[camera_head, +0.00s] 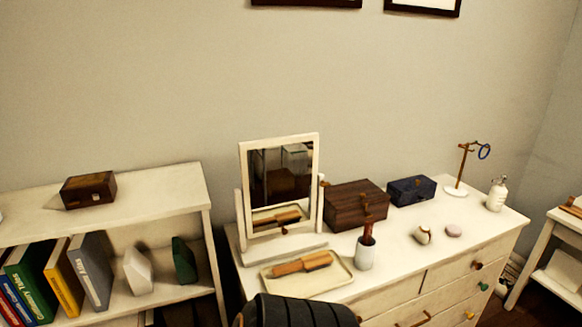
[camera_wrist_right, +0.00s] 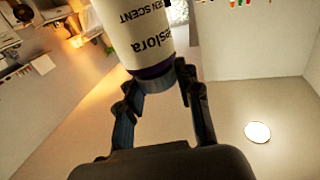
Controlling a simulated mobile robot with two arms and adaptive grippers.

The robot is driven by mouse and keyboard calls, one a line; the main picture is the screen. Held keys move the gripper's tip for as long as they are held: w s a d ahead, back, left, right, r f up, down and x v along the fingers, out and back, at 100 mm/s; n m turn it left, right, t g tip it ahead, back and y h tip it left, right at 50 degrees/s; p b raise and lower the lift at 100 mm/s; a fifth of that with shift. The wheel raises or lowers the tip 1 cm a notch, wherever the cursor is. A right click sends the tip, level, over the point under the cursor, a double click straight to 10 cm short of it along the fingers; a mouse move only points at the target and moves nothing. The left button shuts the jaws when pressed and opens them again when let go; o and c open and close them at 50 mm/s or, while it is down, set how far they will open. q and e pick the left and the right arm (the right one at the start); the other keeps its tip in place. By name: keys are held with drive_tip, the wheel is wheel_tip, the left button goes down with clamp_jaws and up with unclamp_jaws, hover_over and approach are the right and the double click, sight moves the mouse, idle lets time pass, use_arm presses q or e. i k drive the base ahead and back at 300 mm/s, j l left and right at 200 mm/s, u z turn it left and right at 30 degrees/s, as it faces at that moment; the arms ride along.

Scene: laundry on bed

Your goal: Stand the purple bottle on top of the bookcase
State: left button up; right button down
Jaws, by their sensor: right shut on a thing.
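The purple bottle (camera_wrist_right: 138,35), with a pale label and a purple end, shows in the right wrist view. My right gripper (camera_wrist_right: 160,82) is shut on it near the purple end, and its far end is cut off by the frame. The white bookcase (camera_head: 155,194) stands at the left in the head view. Its top holds a small dark brown box (camera_head: 88,190), with bare surface to the right of the box. The bottle and both grippers are out of the head view. My left gripper is in neither view.
Books (camera_head: 30,280) and two ornaments fill the bookcase's upper shelf. A white dresser (camera_head: 400,270) to its right carries a mirror (camera_head: 280,185), a wooden box (camera_head: 355,205), a blue box (camera_head: 411,190), a brush tray (camera_head: 335,285) and smaller items.

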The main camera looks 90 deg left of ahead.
sight(38, 216)
drive_tip(key=u, duration=1)
drive_tip(key=j+u, duration=0.1)
drive_tip(key=u, duration=0.85)
drive_tip(key=j+u, duration=0.1)
drive_tip(key=u, duration=0.4)
drive_tip(key=k+u, duration=0.1)
drive_tip(key=u, duration=0.4)
drive_tip(key=j+u, duration=0.1)
drive_tip(key=u, duration=0.85)
